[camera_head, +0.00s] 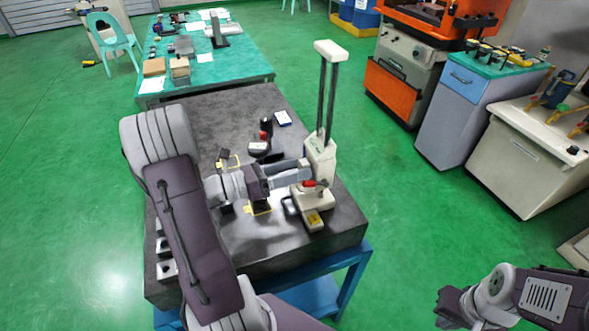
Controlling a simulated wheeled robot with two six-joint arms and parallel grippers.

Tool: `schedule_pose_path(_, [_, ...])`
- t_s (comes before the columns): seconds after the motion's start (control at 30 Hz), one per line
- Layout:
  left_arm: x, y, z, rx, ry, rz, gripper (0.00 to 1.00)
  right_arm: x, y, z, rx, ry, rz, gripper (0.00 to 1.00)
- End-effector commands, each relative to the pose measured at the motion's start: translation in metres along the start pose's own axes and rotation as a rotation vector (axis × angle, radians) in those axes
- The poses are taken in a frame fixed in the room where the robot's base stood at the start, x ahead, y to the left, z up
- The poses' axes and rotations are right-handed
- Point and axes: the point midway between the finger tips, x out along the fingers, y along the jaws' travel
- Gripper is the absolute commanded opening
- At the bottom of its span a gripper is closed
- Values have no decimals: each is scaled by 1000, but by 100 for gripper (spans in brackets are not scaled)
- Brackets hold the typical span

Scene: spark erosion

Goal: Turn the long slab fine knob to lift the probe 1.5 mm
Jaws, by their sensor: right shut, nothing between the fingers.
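A cream height gauge (319,152) with two tall dark posts stands near the right edge of the dark granite slab table (220,115). Its cream base (318,196) has a red part and a yellow label. My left arm reaches over the slab from the left, and my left gripper (298,172) is at the gauge's lower body. Its fingers are small and partly merge with the gauge, so I cannot tell their opening or contact. The fine knob and probe cannot be made out clearly. My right gripper (446,307) is shut and empty, off the slab at lower right.
Small blocks (166,268) line the slab's left edge. A blue-grey cabinet (465,110) stands at right. Green floor is open between slab and cabinet.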

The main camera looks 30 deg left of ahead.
Motion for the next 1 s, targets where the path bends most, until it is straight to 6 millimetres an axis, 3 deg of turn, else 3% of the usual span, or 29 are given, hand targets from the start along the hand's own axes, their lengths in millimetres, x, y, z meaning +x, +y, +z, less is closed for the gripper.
schedule_pose_path(0.27, [-8,1,0,0,-2,4,59,1,0,0,0,0,0,0])
schedule_pose_path(0.7, [-82,1,0,1,-1,3,59,7,0,1,0,0,0,0])
schedule_pose_path(1.0, [-91,0,0,-1,0,0,59,7,0,1,0,0,0,0])
